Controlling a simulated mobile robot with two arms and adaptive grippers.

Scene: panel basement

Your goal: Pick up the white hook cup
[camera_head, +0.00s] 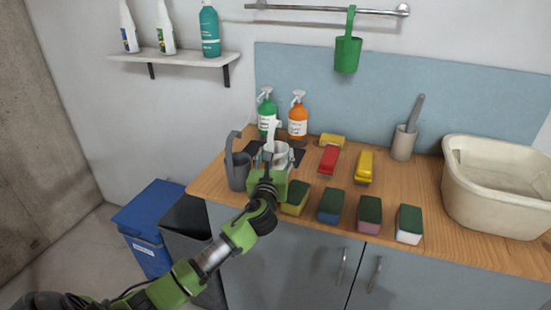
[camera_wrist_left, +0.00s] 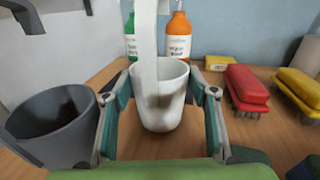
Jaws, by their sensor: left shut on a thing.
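The white hook cup (camera_head: 280,156) stands upright at the left part of the wooden counter, its tall hook rising above the rim. In the left wrist view the white hook cup (camera_wrist_left: 160,98) is between the two fingers of my left gripper (camera_wrist_left: 160,112), which is shut on it. In the head view my left gripper (camera_head: 268,172) hides the cup's lower front, so I cannot tell whether it is lifted. My right gripper is in neither view.
A grey hook cup (camera_head: 238,172) stands close left of the white one. Green (camera_head: 266,113) and orange (camera_head: 298,118) spray bottles stand behind. Brushes (camera_head: 329,160) and several sponges (camera_head: 331,206) lie to the right. A green hook cup (camera_head: 347,55) hangs from the rail. A cream basin (camera_head: 457,195) is far right.

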